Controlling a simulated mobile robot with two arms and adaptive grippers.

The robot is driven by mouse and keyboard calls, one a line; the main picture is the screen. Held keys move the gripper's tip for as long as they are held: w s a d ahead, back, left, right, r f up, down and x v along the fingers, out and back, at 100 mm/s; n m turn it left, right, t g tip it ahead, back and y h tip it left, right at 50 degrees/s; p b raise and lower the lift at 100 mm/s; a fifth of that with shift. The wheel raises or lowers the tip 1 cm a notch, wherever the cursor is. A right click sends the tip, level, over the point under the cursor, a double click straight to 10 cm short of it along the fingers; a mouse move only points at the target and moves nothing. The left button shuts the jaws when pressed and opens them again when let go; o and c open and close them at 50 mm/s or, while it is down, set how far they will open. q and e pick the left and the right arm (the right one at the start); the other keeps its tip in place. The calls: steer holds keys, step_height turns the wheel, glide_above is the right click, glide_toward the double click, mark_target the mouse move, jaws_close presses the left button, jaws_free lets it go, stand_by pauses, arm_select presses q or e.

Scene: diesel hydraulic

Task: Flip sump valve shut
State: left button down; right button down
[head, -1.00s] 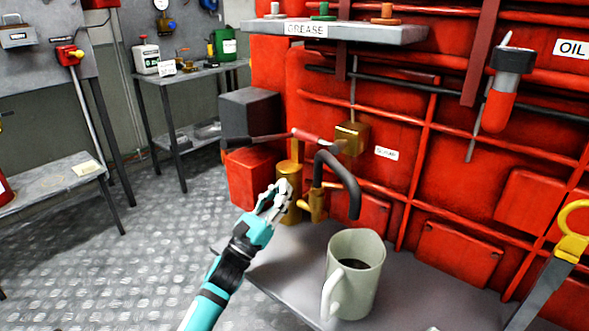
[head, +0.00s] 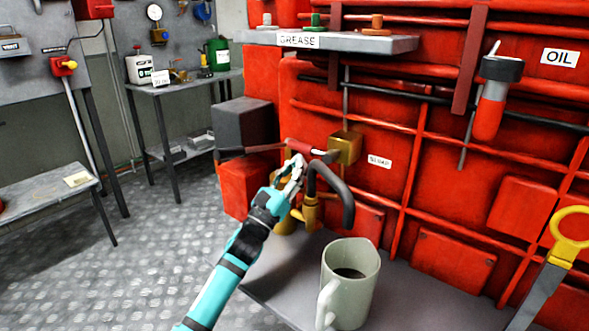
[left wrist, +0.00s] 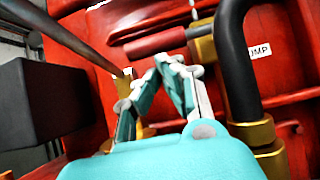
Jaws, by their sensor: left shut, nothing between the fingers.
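The sump valve is a brass block (head: 345,147) on the red engine wall, beside a white SUMP label (head: 380,161). Its lever has a red grip (head: 301,147) pointing left, roughly level. In the left wrist view the red grip (left wrist: 155,45) runs left from the brass block (left wrist: 203,42). My left gripper (head: 295,163) is shut and empty, its fingertips just below the red grip. In the left wrist view the fingertips (left wrist: 168,64) are close under the grip; I cannot tell whether they touch it. My right gripper is not in view.
A black bent spout (head: 333,185) stands right of my gripper, with a brass pump (head: 286,223) and dark rod beside it. A pale mug (head: 350,285) of dark liquid stands on the grey shelf (head: 280,277). A GREASE shelf (head: 350,46) overhangs above. Floor is clear at left.

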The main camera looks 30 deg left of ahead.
mark_target(293, 144)
arm_select(q)
steer(key=shift+r, duration=0.1)
steer(key=shift+a+r, duration=0.1)
steer(key=shift+r, duration=0.1)
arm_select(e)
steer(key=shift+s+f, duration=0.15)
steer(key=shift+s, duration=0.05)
arm_select(q)
steer(key=shift+a+r, duration=0.1)
steer(key=shift+r, duration=0.1)
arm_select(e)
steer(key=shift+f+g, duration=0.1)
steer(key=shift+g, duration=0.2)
arm_select(q)
steer(key=shift+a+r+m+h, duration=0.2)
steer(key=shift+r+m+h, duration=0.5)
steer(key=shift+r, duration=0.25)
steer(key=shift+a+r+m+h, duration=0.2)
steer(key=shift+r+m+h, duration=0.4)
steer(key=shift+r+m, duration=0.25)
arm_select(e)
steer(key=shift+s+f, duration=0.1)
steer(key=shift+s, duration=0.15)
arm_select(q)
steer(key=shift+r, duration=0.15)
steer(key=shift+g, duration=0.3)
